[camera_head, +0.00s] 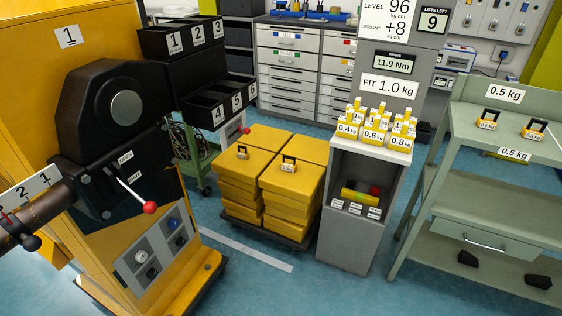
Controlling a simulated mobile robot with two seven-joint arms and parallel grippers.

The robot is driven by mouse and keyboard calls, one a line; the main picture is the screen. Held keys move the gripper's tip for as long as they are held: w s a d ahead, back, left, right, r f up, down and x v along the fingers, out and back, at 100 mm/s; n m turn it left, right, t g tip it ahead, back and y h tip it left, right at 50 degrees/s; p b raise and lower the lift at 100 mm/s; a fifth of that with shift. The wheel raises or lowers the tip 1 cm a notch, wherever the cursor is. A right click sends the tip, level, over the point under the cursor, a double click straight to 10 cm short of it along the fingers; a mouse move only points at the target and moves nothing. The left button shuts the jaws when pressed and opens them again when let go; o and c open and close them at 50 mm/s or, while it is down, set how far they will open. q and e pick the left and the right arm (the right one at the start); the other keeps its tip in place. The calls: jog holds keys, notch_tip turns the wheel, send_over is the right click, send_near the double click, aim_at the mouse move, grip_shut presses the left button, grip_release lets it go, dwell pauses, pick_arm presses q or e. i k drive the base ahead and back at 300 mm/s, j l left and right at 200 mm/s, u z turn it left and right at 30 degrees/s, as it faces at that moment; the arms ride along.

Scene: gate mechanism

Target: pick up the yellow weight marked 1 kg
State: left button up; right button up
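Two similar weights stand on the green shelf at right, a left one (488,119) and a right one (535,129), by 0.5 kg signs. Several yellow weights (376,132), with labels including 0.4, 0.6 and 0.8 kg, crowd the grey stand (346,232). Neither of my grippers shows.
A yellow machine (30,75) with a red-knobbed lever (149,207) and a beam (40,207) fills the left. Black numbered bins (165,42) stand behind it. The green shelf (500,200) bounds the right. Open blue floor (330,290) lies in front.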

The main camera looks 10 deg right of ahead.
aim_at(289, 166)
jog(key=i+l+u, duration=0.1)
jog(key=i, duration=0.4)
jog(key=i+l+u, duration=0.15)
jog(key=i, duration=0.35)
jog(key=i+l+u, duration=0.1)
jog(key=i, duration=0.4)
jog(key=l, duration=0.1)
